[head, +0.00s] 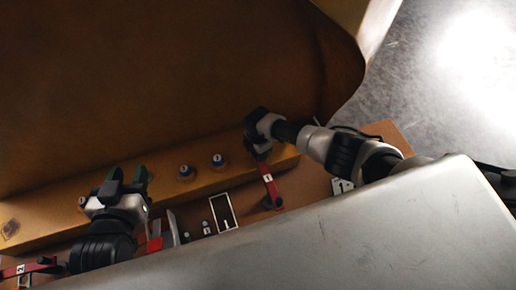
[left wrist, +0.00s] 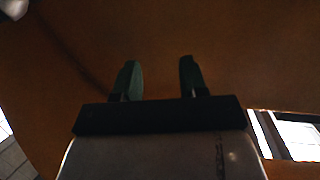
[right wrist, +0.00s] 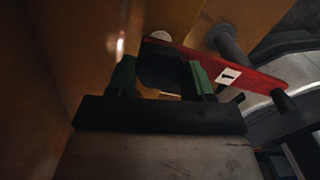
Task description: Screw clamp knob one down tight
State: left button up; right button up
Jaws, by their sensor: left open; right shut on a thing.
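The red clamp arm marked 1 (head: 269,185) reaches over the brown ledge in the head view. It also shows in the right wrist view (right wrist: 257,80). My right gripper (head: 260,146) is at its upper end. In the right wrist view, my right gripper (right wrist: 160,78) is shut on the dark clamp knob one (right wrist: 163,72), which sits between the green fingers at the end of the red arm. The head view mostly hides the knob behind the gripper. My left gripper (head: 124,178) is open and empty above the ledge at the left. Its spread fingers (left wrist: 160,78) face a brown surface.
A large brown casting wall (head: 140,80) rises behind the ledge. Blue-ringed studs (head: 185,172) stand on the ledge between my grippers. A red clamp arm marked 2 (head: 30,268) is at the lower left. A white plate marked 1 (head: 342,186) is right of the clamp.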

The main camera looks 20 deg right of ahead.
jog(key=shift+w+r, duration=0.15)
jog(key=shift+r, duration=0.05)
jog(key=o, duration=0.9)
jog(key=shift+c, duration=0.2)
jog(key=shift+o, duration=0.3)
